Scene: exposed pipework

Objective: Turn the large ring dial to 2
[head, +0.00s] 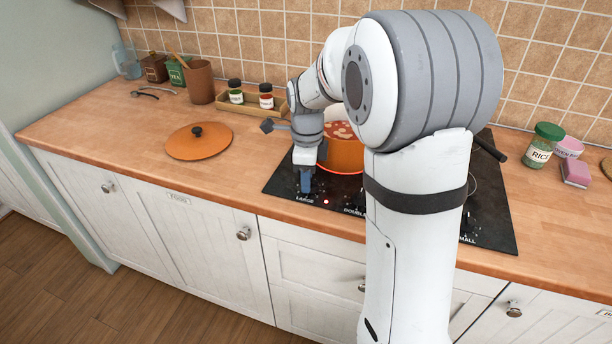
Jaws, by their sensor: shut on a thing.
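The black cooktop (275,186) is set into the wooden counter, with a white label for the large ring near its front left edge. My gripper (306,188) points down at the cooktop just behind that label. It is shut on the large ring dial, which my fingers hide. The dial's pointer and its number cannot be read. A small red light (326,202) shows just right of my gripper. An orange pot (345,155) with food in it stands on a red-glowing ring behind my gripper, partly hidden by my arm.
An orange lid (198,141) lies on the counter to the left. A spice tray (235,108) with jars stands at the back. A rice jar (542,146) and a pink sponge (575,173) are on the right. My arm hides the cooktop's middle. The front left counter is clear.

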